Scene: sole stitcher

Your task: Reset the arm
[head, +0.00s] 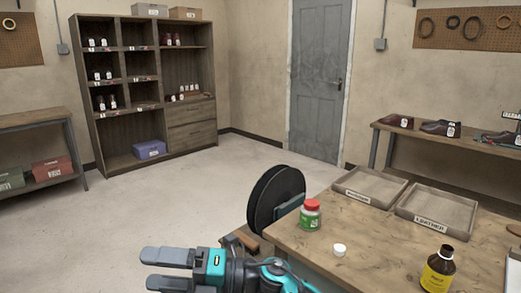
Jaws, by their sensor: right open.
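My right gripper (150,268) is at the bottom of the head view, left of the wooden workbench (300,244). Its two grey fingers point left and are apart, with nothing between them. My right arm reaches in from the bottom, close to the bench's front left edge. My left gripper is not in view.
The bench holds a green jar with a red lid (310,215), a white cap (340,250), a dark bottle (438,270) and two trays (368,187), (436,211). A black wheel (276,198) stands at its left edge. Open floor (170,205) lies toward the shelf (150,80).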

